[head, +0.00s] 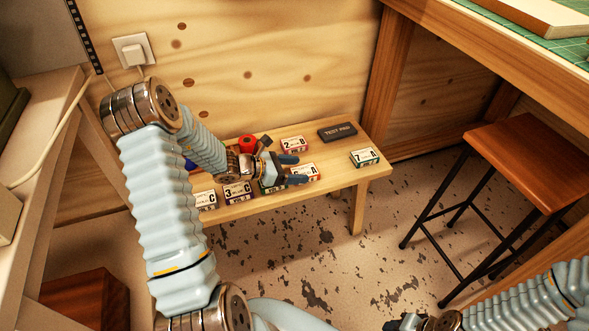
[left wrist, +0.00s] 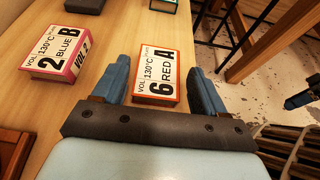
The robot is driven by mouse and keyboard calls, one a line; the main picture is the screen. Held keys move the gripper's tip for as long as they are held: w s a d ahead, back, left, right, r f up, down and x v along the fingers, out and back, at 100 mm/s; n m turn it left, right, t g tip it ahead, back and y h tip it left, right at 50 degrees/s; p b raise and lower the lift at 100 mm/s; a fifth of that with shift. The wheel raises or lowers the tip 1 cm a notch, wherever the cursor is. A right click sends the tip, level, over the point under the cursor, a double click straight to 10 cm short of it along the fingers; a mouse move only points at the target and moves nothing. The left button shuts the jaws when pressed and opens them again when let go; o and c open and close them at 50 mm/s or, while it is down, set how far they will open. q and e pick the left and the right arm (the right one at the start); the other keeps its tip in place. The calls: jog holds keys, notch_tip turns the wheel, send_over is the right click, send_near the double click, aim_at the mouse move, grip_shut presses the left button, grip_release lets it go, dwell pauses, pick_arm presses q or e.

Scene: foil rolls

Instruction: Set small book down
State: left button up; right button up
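A small book with a white cover marked "6 RED A" (left wrist: 157,75) and a red edge lies flat on the low wooden bench; it also shows in the head view (head: 308,171). My left gripper (head: 292,169) is over the bench. In the left wrist view its two blue fingers (left wrist: 163,84) stand apart on either side of this book, with a visible gap at the right finger. Part of the book's near end is close to the gripper's dark palm. My right gripper (head: 408,322) shows only partly at the bottom edge of the head view; its opening is unclear.
A stool (head: 530,160) stands at right.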

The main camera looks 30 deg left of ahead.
pick_arm(q)
jog(key=shift+o, duration=1.3)
jog(key=shift+r, duration=0.2)
jog(key=r+v, duration=0.1)
jog(key=v, duration=1.1)
jog(key=shift+p, duration=0.35)
